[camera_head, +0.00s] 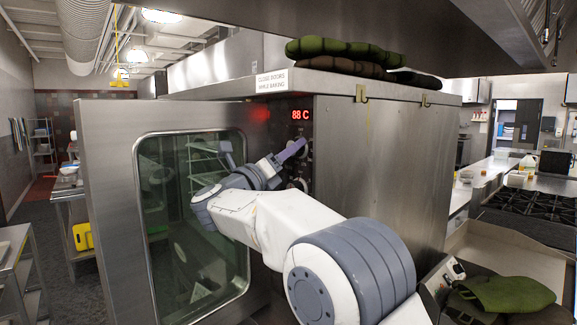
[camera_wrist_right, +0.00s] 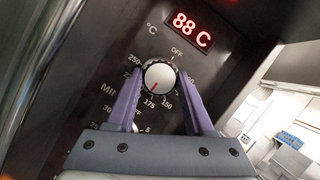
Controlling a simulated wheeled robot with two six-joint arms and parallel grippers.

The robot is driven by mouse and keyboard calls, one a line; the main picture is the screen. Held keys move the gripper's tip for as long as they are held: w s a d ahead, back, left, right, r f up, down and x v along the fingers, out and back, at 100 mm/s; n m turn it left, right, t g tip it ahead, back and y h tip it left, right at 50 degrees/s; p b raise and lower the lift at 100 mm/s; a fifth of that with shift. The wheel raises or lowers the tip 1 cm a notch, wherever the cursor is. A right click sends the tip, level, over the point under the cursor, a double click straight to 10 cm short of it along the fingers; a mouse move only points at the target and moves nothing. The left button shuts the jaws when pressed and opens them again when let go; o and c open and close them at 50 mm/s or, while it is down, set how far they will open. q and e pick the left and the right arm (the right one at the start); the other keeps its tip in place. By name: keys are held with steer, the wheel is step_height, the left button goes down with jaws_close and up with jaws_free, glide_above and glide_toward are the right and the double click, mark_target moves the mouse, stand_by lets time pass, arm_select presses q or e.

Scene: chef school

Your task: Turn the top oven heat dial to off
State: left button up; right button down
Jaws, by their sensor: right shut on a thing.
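The top oven heat dial (camera_wrist_right: 159,76) is a round knob with a silver face and dark ridged rim on the black control panel. Its red mark points down and slightly left, close to the 175 label; OFF is printed above the dial. My right gripper (camera_wrist_right: 158,71) has its two purple fingers on either side of the dial and is shut on it. In the head view my right gripper (camera_head: 299,152) reaches the panel beneath the red display, and its fingers hide most of the dial. My left gripper is in neither view.
The red display (camera_head: 301,114) reads 88 C. A lower dial (camera_wrist_right: 127,123) is partly hidden behind a finger. The oven's glass door (camera_head: 110,185) stands to the left of the panel, and the steel side wall (camera_head: 378,170) to its right.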

steer(key=shift+s+n+t+y+b, duration=0.15)
steer(key=shift+n+y+b, duration=0.3)
steer(key=shift+n, duration=0.7)
steer(key=shift+w+n+t+y+b, duration=0.15)
steer(key=shift+n+y, duration=0.4)
steer(key=shift+n, duration=0.6)
steer(key=shift+s, duration=0.1)
steer(key=shift+c, duration=1.4)
jaws_free()
